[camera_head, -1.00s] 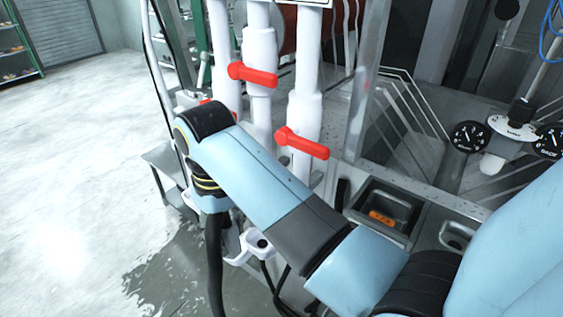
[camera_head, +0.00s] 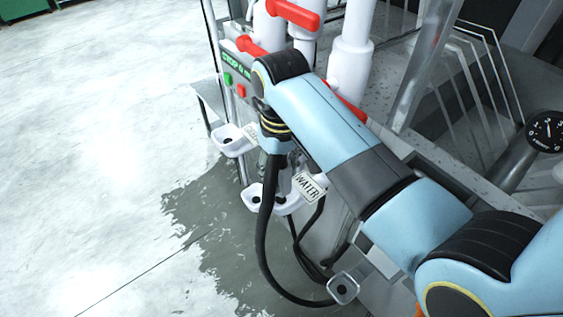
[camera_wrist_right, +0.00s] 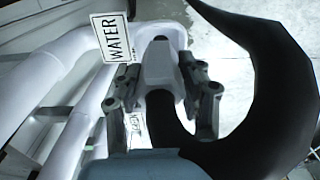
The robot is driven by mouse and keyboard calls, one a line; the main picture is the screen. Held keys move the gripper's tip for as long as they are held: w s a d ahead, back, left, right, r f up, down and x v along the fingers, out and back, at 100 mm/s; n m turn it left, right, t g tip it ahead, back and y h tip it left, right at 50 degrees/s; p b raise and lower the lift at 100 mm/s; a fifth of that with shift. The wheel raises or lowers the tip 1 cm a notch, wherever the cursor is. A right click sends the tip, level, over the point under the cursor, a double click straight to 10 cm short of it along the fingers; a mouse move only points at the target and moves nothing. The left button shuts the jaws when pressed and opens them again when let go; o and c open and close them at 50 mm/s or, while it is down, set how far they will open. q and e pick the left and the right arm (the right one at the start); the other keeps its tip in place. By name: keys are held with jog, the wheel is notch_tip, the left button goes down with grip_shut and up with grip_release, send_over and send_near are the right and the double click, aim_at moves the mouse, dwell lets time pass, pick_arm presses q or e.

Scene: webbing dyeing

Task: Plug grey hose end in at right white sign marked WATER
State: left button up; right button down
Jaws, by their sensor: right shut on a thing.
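My right gripper (camera_head: 272,168) points down over a white bracket (camera_head: 272,203) with a dark hole. A white sign marked WATER (camera_head: 309,188) is beside it, and the sign also shows in the right wrist view (camera_wrist_right: 113,38). In that view the right gripper (camera_wrist_right: 163,85) is shut on the pale grey hose end (camera_wrist_right: 160,66), which lies over the white bracket (camera_wrist_right: 180,32). The thick black hose (camera_wrist_right: 270,125) curves away to the right. I cannot tell whether the end is seated in a hole. My left gripper is not in view.
Another white bracket (camera_head: 232,142) is farther left, and a white holder (camera_head: 343,288) is low near the hose loop. White pipes with red handles (camera_head: 292,14) rise behind my arm. The wet floor is open at left.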

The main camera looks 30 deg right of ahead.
jog(key=shift+a+f, duration=0.1)
jog(key=shift+f, duration=1.3)
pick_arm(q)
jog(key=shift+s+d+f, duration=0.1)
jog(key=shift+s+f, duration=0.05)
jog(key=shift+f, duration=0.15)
pick_arm(e)
jog(key=shift+f, duration=0.2)
jog(key=c, duration=0.7)
grip_release()
